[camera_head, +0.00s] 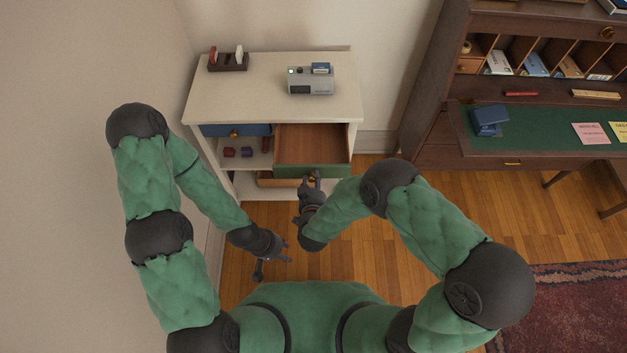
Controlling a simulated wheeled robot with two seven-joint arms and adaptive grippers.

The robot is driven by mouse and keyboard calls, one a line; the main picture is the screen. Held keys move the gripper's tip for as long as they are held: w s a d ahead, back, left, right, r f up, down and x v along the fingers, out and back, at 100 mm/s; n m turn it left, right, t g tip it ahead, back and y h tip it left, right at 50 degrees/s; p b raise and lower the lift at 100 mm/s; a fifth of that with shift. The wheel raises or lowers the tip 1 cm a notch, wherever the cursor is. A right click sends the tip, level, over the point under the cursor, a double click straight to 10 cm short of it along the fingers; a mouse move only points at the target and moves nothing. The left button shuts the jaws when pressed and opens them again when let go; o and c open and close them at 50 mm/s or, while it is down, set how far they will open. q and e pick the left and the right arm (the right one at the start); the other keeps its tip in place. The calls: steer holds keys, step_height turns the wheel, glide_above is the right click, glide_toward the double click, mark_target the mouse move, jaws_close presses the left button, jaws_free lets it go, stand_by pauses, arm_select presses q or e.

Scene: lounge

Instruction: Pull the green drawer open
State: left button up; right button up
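The green drawer (311,171) has a green front and a wooden inside. It stands well out of the white cabinet (217,104), and its interior looks empty. My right gripper (312,181) is at the brass knob on the drawer front, with its fingers around the knob. It appears shut on the knob, which is partly hidden by the fingers. My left gripper (273,261) is open and empty, low in front of the cabinet and apart from it.
A blue drawer (236,130) is closed at the cabinet's left. Small red and purple things lie on the shelf below. A grey device (311,81) and a dark holder (228,62) stand on top. A wooden desk (455,157) stands at right. Wooden floor is clear between.

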steer(key=shift+o, duration=0.9)
steer(key=shift+w+a+r, duration=0.1)
steer(key=shift+a+r, duration=0.15)
steer(key=shift+a, duration=0.05)
steer(key=shift+f, duration=0.15)
steer(key=shift+f, duration=0.1)
steer(key=v, duration=1.2)
steer(key=d+f+m+g+y, duration=0.1)
steer(key=d+f+g+y, duration=0.1)
steer(key=d+f+g, duration=0.45)
steer(key=s+d+f+m+g+y, duration=0.1)
steer(key=s+d+f+g+y, duration=0.1)
steer(key=s+f+g, duration=0.4)
steer(key=s+d+f, duration=0.1)
steer(key=s, duration=0.2)
steer(key=shift+s+d, duration=0.25)
steer(key=shift+d, duration=0.1)
